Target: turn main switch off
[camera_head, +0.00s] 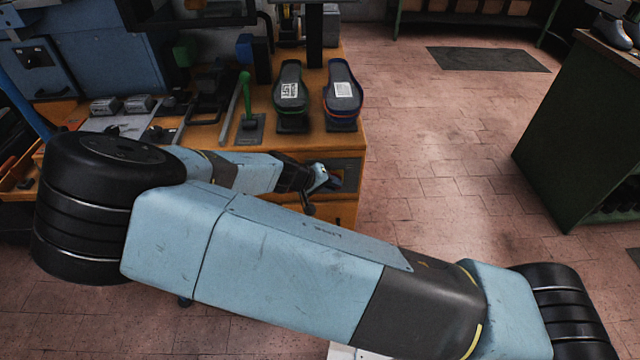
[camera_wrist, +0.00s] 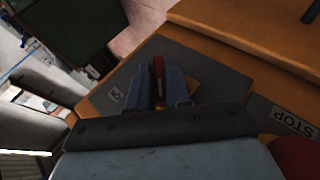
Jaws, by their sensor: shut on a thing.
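The main switch has a red handle (camera_wrist: 158,66) in the wrist view, with a yellow plate (camera_wrist: 186,82) partly showing behind it. The switch sits on a dark grey panel (camera_wrist: 205,65) on the orange bench front. My gripper (camera_wrist: 164,82) is shut on the red handle, with one blue-grey finger on each side. The fingers hide much of the handle and its mounting. In the head view, my gripper (camera_head: 325,180) is at the front of the orange bench (camera_head: 347,143), and the switch cannot be made out there.
A STOP label (camera_wrist: 293,121) and a red round part (camera_wrist: 298,156) lie to the right in the wrist view. On the bench are two dark shoe forms (camera_head: 290,88) (camera_head: 342,92) and a green-knobbed lever (camera_head: 246,90). A dark green cabinet (camera_head: 585,120) stands right; the tiled floor between is clear.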

